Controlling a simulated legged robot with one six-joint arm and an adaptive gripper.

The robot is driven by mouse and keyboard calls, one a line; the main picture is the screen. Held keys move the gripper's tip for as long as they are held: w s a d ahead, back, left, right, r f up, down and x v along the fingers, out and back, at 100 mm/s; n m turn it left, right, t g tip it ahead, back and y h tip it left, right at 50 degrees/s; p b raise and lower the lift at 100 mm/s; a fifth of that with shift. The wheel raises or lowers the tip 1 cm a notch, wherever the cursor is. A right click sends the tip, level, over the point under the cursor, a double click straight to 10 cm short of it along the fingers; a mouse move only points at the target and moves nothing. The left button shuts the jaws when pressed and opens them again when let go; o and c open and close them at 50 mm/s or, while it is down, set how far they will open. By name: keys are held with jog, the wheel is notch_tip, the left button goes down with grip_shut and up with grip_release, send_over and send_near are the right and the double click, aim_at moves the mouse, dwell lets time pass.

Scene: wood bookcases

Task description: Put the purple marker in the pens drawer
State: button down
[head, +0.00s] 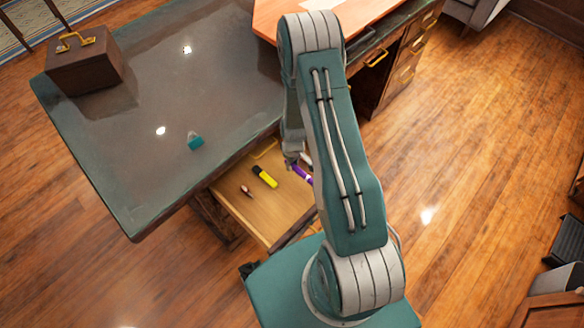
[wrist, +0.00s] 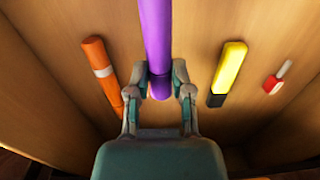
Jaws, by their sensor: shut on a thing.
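The purple marker (wrist: 157,40) is between the fingers of my gripper (wrist: 160,88) in the wrist view, and the fingers are shut on it. In the head view the purple marker (head: 301,174) shows over the open drawer (head: 262,217), partly hidden by my arm. The drawer is pulled out from under the desk; its wooden bottom fills most of the wrist view. I cannot tell whether the marker touches the drawer bottom. My gripper (head: 292,160) is small and mostly hidden by my arm in the head view.
In the drawer lie a yellow and black highlighter (wrist: 229,72), an orange marker (wrist: 103,72) and a small red and white item (wrist: 277,77). On the dark desk top (head: 150,120) stand a brown box (head: 85,62) and a small teal object (head: 195,141).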

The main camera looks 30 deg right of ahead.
notch_tip(320, 180, down, 3)
jog(key=shift+r, duration=0.15)
jog(key=shift+a+f, duration=0.1)
jog(key=shift+f, duration=0.1)
jog(key=shift+a, duration=0.25)
jog(key=c, duration=0.5)
grip_release()
jog(key=shift+d, duration=0.25)
